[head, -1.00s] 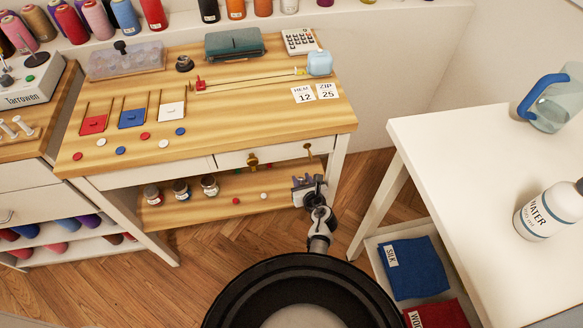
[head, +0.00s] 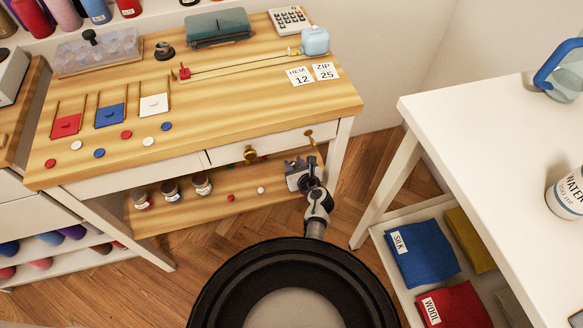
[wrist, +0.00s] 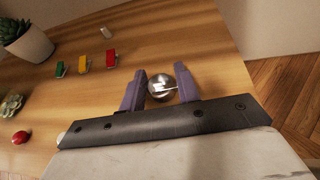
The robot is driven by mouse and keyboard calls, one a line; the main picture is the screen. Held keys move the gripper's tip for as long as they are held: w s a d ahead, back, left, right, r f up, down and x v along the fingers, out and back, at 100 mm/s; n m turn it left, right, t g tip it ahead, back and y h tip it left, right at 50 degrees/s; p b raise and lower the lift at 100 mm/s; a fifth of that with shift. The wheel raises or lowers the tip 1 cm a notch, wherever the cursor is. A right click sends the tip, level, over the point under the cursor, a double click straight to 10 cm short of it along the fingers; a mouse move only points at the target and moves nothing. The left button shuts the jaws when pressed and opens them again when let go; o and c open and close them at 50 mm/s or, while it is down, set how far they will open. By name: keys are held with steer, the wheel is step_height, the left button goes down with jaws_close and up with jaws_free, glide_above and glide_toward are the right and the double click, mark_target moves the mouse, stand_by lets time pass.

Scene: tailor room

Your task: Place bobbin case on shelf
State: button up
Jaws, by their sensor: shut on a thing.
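My gripper (head: 297,168) is in front of the worktable at the right end of its lower wooden shelf (head: 240,207); its jaws are small and partly hidden by my arm in the head view. In the wrist view, the two purple fingers of my gripper (wrist: 160,86) are shut on a shiny round metal piece, the bobbin case (wrist: 161,88). The bobbin case cannot be made out in the head view. Behind it in the wrist view is a wooden surface (wrist: 65,95); I cannot tell which one it is or whether the case touches it.
Several jars (head: 170,190) stand on the lower shelf's left part, with small red and white pieces to their right. A white table (head: 480,150) stands at right. The wrist view shows a potted plant (wrist: 30,45) and coloured clips (wrist: 83,64).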

steer(key=shift+f, duration=0.1)
steer(key=o, duration=0.9)
steer(key=shift+o, duration=0.2)
